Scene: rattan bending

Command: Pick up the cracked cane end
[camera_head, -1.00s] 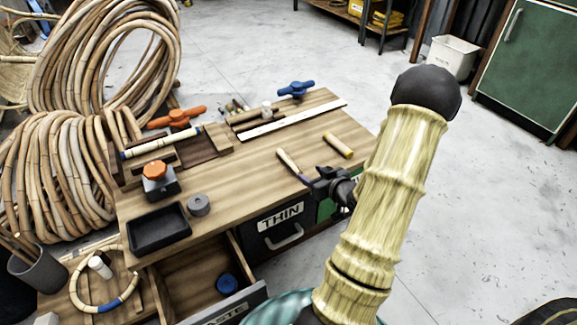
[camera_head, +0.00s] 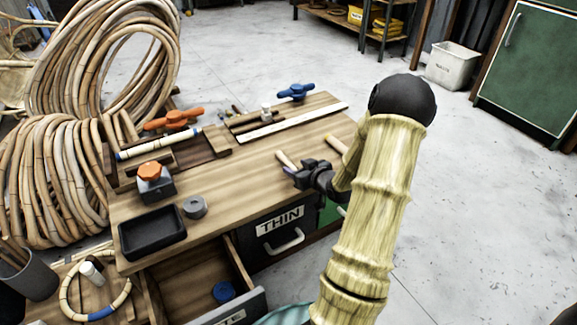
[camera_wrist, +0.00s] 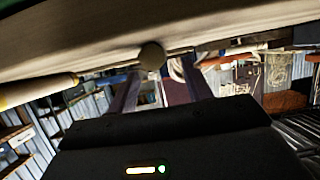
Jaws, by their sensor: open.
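A short pale cane piece (camera_head: 335,143), likely the cane end, lies on the workbench near its right edge, partly hidden behind my arm. No crack can be made out. A tool with a wooden handle (camera_head: 287,160) lies to its left. My gripper (camera_head: 287,174) is open over the bench top, at the tool's lower end and left of the cane piece. I cannot tell whether it touches the tool. In the wrist view, the fingers (camera_wrist: 160,90) are apart with nothing seen held. A pale yellow rod (camera_wrist: 35,92) shows at the left, outside them.
A black tray (camera_head: 152,234), a grey cylinder (camera_head: 194,207) and an orange-knobbed block (camera_head: 155,183) stand at the bench's front left. A drawer (camera_head: 205,285) stands open below. Large cane coils (camera_head: 50,180) fill the left. The bench's middle is clear.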

